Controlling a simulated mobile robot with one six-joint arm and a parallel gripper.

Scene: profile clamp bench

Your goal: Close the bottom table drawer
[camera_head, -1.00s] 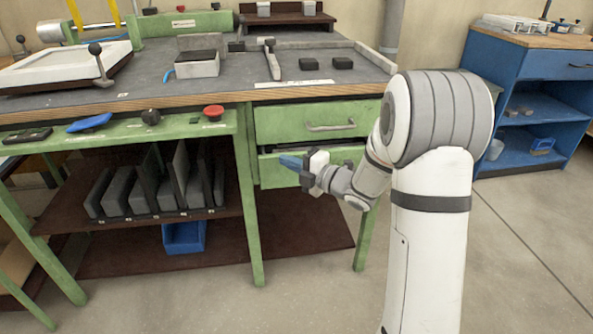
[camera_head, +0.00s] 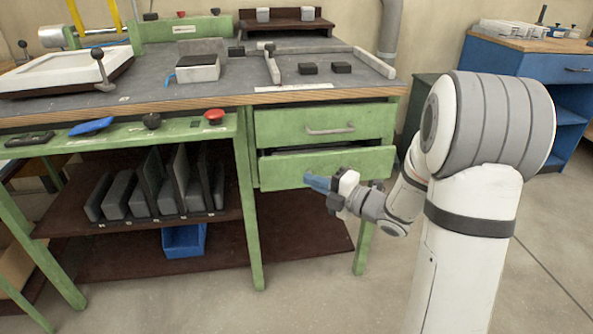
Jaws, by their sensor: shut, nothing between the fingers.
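The green bottom drawer front (camera_head: 285,170) sits under the top drawer at the right of the workbench. A thin dark gap shows along its upper edge, and it looks slightly out from the frame; how far is hard to tell. My gripper (camera_head: 318,183) is in front of its lower middle, with blue fingertips pointing left. The fingers are shut and empty. The gripper covers part of the drawer front, and no handle of this drawer can be made out. Whether the fingers touch the front cannot be told.
The top drawer (camera_head: 350,117) with its grey handle looks closed. A green table leg (camera_head: 250,220) stands left of the drawers. Shelves (camera_head: 225,225) with grey plates and a blue bin (camera_head: 184,239) lie further left. The floor below my gripper is clear.

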